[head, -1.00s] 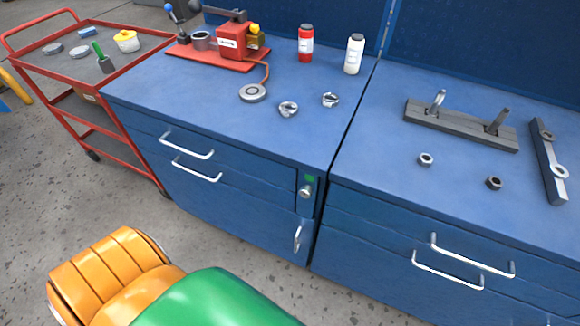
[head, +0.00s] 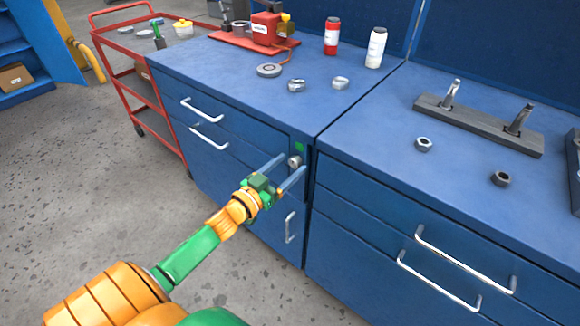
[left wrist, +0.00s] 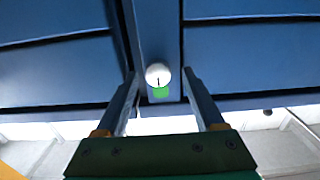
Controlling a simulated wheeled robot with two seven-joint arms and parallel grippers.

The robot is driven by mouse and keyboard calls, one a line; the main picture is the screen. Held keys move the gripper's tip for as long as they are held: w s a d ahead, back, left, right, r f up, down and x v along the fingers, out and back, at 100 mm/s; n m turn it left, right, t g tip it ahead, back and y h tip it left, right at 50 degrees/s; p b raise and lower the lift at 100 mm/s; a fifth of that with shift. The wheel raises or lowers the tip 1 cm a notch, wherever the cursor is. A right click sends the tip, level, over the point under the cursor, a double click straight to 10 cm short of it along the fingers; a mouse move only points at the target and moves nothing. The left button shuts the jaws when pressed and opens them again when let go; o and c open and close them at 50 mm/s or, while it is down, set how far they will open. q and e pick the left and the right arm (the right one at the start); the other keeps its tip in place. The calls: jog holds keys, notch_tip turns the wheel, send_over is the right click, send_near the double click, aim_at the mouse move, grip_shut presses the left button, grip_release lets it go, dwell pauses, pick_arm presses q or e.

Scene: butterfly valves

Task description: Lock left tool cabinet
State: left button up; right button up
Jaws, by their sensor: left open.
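The left tool cabinet (head: 232,158) is blue, with drawers and a narrow strip at its right front edge. On that strip sits a round silver lock knob (head: 294,161) with a green mark (head: 300,147) above it. The left wrist view shows the lock (left wrist: 158,75) with a dark slot, and the green mark (left wrist: 161,92) beside it. My left gripper (head: 292,164) is open, its two fingers reaching to either side of the lock. In the left wrist view the lock lies between the fingertips (left wrist: 160,72), with gaps visible on both sides. My right gripper is not in view.
A vertical handle (head: 290,227) is below the lock, and drawer handles (head: 209,138) are to its left. The right cabinet (head: 400,235) adjoins on the right. A red cart (head: 140,88) stands at the left. Grey floor (head: 75,190) in front is clear.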

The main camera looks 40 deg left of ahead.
pick_arm(q)
jog(key=shift+w+d+r, duration=0.1)
jog(key=shift+w+d, duration=0.1)
jog(key=shift+w, duration=0.3)
jog(key=shift+c, duration=0.2)
grip_shut()
